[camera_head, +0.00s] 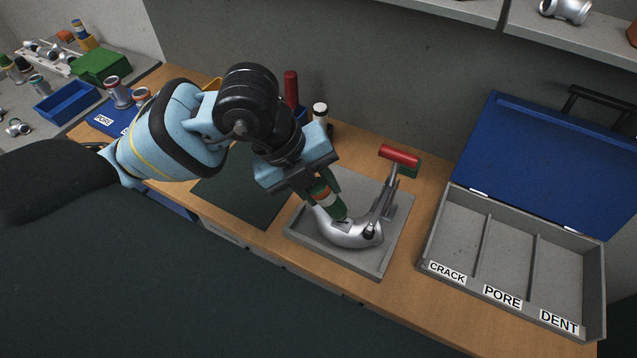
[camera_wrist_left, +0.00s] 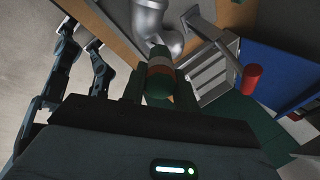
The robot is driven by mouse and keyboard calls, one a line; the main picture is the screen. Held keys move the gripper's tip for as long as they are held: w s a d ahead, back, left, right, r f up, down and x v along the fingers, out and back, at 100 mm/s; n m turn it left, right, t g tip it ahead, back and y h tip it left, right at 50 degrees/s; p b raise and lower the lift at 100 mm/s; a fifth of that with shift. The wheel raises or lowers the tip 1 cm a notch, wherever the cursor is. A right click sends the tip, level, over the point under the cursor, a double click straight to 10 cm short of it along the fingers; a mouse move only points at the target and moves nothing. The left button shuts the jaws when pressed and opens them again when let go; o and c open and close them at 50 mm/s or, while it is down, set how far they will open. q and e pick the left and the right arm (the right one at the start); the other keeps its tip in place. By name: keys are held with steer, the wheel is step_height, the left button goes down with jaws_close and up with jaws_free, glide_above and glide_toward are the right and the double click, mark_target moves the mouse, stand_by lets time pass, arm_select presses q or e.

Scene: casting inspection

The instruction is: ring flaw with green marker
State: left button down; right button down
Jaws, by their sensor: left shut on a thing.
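My left gripper (camera_head: 312,180) is shut on the green marker (camera_head: 326,197), which has a white and an orange band. The marker points down at a silver curved pipe casting (camera_head: 345,235), its tip at or just above the surface; I cannot tell if they touch. The marker (camera_wrist_left: 161,78) and casting (camera_wrist_left: 150,18) also show in the left wrist view. A small patch with a dark line shows beside the tip, and a dark round spot (camera_head: 369,234) lies further right; I cannot tell which is a flaw. My right gripper is not in view.
The casting lies in a grey tray (camera_head: 378,268) beside a clamp with a red handle (camera_head: 399,155). At right stands an open case with compartments labelled CRACK, PORE and DENT (camera_head: 560,321). A dark mat (camera_head: 240,200) lies left. Red and white-capped bottles (camera_head: 320,112) stand behind.

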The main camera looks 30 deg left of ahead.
arm_select(q)
steer(key=shift+f, duration=0.65)
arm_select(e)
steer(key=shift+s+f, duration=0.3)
arm_select(q)
steer(key=shift+f, duration=0.1)
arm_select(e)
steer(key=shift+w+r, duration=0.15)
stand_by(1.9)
